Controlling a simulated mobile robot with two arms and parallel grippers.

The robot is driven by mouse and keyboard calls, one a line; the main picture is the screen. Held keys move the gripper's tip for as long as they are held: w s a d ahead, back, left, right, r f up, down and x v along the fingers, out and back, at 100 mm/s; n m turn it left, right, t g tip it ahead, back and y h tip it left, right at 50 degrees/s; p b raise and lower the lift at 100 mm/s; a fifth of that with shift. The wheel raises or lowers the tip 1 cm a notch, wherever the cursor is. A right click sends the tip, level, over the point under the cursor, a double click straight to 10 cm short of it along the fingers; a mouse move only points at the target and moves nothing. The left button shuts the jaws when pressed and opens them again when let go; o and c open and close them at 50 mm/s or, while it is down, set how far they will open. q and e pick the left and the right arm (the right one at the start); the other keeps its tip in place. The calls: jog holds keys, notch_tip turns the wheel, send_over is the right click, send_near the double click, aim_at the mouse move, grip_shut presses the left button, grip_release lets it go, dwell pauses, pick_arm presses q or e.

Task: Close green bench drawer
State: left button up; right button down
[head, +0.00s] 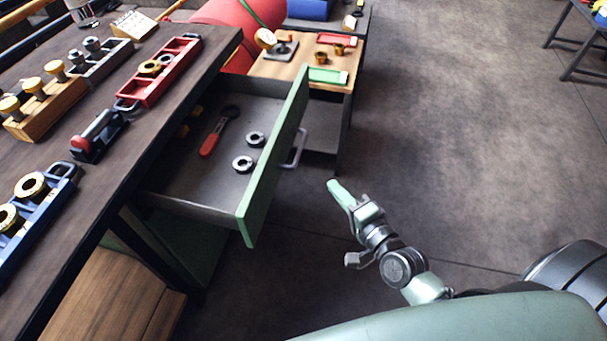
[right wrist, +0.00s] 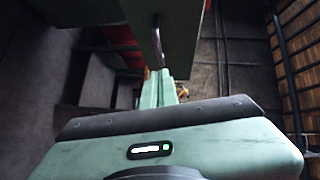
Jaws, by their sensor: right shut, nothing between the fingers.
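The green-fronted bench drawer (head: 262,192) stands pulled out from under the dark workbench (head: 172,88) in the head view. A grey bar handle (head: 296,150) is on its outer face. Inside lie a red-handled wrench (head: 212,137), two metal rings (head: 243,163) and small brass pieces at the back. My right gripper (head: 334,187) is shut and empty, to the right of the drawer front and apart from it. In the right wrist view its shut fingers (right wrist: 160,88) point toward the handle (right wrist: 165,53) and a green panel (right wrist: 177,35). My left gripper is not in view.
Trays of parts, a red tray (head: 160,70) and a wooden block with knobs (head: 48,105), stand on the bench top. A wooden-topped surface (head: 275,70) with small parts lies beyond the drawer.

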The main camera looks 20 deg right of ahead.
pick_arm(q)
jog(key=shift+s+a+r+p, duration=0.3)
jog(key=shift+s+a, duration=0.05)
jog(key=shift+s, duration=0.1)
pick_arm(e)
jog(key=w+a+f, duration=0.2)
jog(key=w+a, duration=0.2)
jog(key=w, duration=0.5)
jog(key=shift+w+a, duration=0.15)
jog(key=shift+a, duration=0.15)
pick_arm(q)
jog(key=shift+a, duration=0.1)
